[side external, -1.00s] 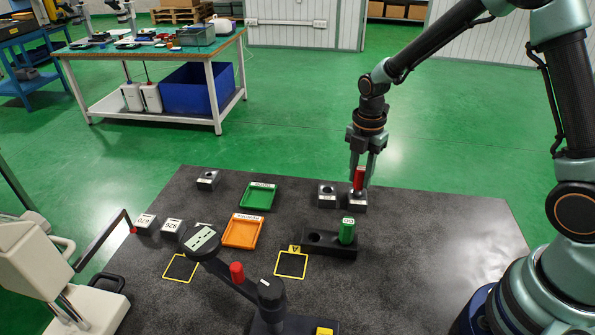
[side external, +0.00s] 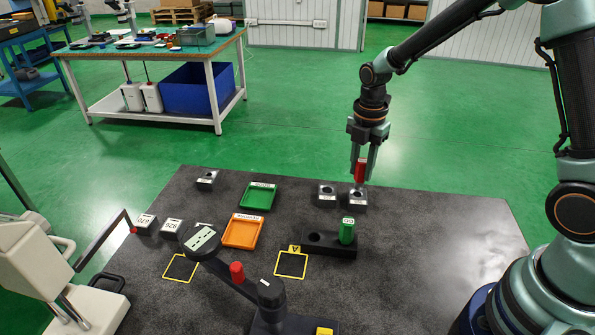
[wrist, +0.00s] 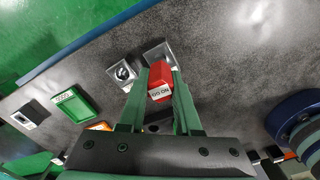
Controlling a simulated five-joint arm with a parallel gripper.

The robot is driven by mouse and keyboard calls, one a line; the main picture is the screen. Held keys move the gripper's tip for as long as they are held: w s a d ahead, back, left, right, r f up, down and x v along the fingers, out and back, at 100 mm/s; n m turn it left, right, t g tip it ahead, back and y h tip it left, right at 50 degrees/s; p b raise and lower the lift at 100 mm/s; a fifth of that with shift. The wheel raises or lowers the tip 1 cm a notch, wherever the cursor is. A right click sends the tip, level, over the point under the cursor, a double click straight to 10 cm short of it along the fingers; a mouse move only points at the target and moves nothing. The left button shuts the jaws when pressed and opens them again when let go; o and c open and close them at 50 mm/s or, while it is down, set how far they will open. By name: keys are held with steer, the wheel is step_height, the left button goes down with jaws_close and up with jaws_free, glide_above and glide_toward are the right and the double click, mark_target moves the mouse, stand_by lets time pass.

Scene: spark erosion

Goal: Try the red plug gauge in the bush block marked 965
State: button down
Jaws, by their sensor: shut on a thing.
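My gripper (side external: 362,165) is shut on the red plug gauge (side external: 361,172) and holds it upright over a grey bush block (side external: 357,201) at the back right of the table. The gauge's lower end is just above the block's top, seemingly clear of the bore. In the wrist view the red gauge (wrist: 160,80) sits between the fingers (wrist: 155,85), its end marked NO GO, partly hiding that block (wrist: 155,50). A second block (side external: 327,196) stands close on the left, its bore open. I cannot read the labels on these two blocks, so cannot tell which is 965.
A green GO gauge (side external: 347,232) stands in a black holder (side external: 325,248) with an empty hole beside it. Green (side external: 258,197) and orange (side external: 242,232) trays lie left of it. More blocks (side external: 207,180) stand further left. A black stand with a red knob (side external: 237,272) is in front.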

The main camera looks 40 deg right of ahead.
steer(key=shift+r, duration=1.45)
